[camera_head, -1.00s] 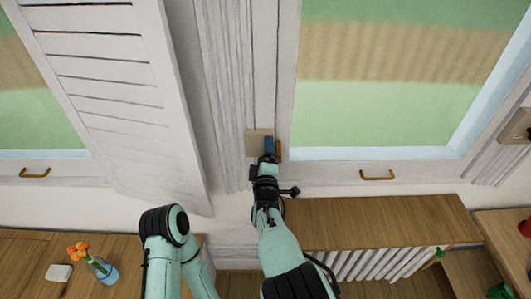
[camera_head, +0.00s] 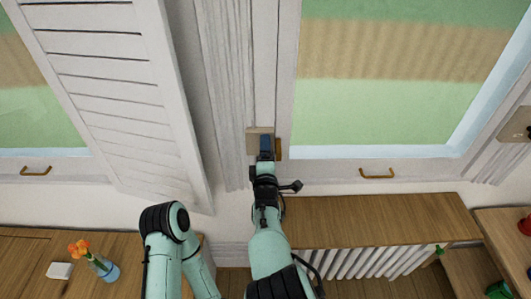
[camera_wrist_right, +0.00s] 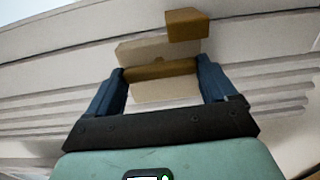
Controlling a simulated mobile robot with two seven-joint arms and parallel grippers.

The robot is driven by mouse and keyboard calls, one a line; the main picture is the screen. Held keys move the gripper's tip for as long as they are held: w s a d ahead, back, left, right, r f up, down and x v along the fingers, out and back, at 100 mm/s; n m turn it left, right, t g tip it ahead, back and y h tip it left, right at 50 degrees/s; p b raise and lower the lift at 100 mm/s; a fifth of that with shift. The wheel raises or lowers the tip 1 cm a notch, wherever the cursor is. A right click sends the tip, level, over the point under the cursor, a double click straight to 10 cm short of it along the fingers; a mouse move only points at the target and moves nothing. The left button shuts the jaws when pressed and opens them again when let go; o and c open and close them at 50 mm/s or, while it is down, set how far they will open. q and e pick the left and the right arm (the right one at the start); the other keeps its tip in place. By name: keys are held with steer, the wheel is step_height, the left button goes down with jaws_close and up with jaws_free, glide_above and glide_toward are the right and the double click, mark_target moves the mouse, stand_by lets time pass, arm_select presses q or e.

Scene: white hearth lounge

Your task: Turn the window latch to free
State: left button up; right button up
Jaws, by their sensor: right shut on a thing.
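The window latch has a beige plate (camera_head: 252,139) on the frame post at the left edge of the right window. In the right wrist view, the plate (camera_wrist_right: 165,92) lies behind a brass bar (camera_wrist_right: 160,70), the latch handle, which spans between my fingers. A separate brass block (camera_wrist_right: 187,24) sits beyond it; a brass piece also shows right of my fingers in the head view (camera_head: 279,149). My right gripper (camera_head: 265,147) is shut on the handle, its blue fingers at the bar's two ends (camera_wrist_right: 160,85). The fingers hide most of the handle in the head view. My left gripper is out of view.
A white louvred shutter (camera_head: 115,90) stands at the left. Brass pulls sit on the sills, one at right (camera_head: 377,174). Below are a wooden shelf (camera_head: 380,220) over a radiator and a vase with orange flowers (camera_head: 103,269).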

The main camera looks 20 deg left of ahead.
steer(key=o, duration=0.8)
steer(key=shift+o, duration=0.2)
steer(key=shift+s, duration=0.1)
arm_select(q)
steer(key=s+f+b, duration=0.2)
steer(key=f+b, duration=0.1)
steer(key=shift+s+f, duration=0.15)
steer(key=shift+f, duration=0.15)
arm_select(e)
steer(key=v, duration=1.3)
steer(key=shift+s, duration=0.1)
